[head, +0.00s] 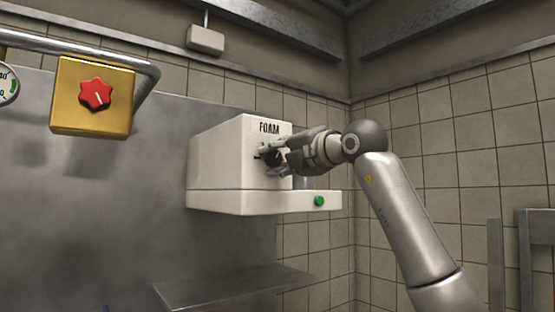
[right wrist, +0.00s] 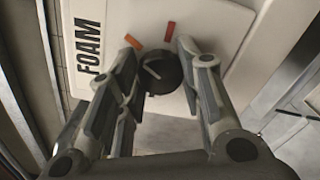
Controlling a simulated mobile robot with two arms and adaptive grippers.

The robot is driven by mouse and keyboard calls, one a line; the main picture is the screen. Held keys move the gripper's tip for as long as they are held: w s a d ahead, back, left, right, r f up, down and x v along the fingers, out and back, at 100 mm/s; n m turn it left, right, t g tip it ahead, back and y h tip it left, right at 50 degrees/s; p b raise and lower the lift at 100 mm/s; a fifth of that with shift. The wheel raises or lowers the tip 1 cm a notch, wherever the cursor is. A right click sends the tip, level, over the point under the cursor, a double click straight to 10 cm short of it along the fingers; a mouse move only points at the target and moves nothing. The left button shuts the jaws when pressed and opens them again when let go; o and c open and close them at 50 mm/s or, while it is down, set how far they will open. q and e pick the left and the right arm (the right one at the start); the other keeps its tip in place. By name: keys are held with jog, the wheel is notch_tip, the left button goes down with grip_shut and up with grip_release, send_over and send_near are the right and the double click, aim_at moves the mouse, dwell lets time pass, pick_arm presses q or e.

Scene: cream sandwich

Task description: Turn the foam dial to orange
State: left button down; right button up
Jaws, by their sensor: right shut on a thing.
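The white foam machine (head: 218,150) is fixed to the wall in the middle of the head view, with the word FOAM on its front. Its round black foam dial (right wrist: 160,74) shows in the right wrist view, with a pale line on its face that slants up and left. An orange mark (right wrist: 133,42) is up and left of the dial, and a red mark (right wrist: 170,31) is above it. My right gripper (head: 265,155) is shut on the dial, one finger on each side. In the head view its fingers mostly hide the dial. My left gripper is out of view.
A green button (head: 319,201) is on the machine's lower front, below my right gripper. A yellow box (head: 66,110) with a red knob (head: 96,94) hangs at the upper left. A metal shelf (head: 235,289) juts out below the machine.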

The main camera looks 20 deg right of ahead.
jog(key=shift+r, duration=0.1)
jog(key=o, duration=1)
jog(key=shift+d, duration=0.1)
jog(key=shift+o, duration=0.2)
jog(key=v, duration=1.2)
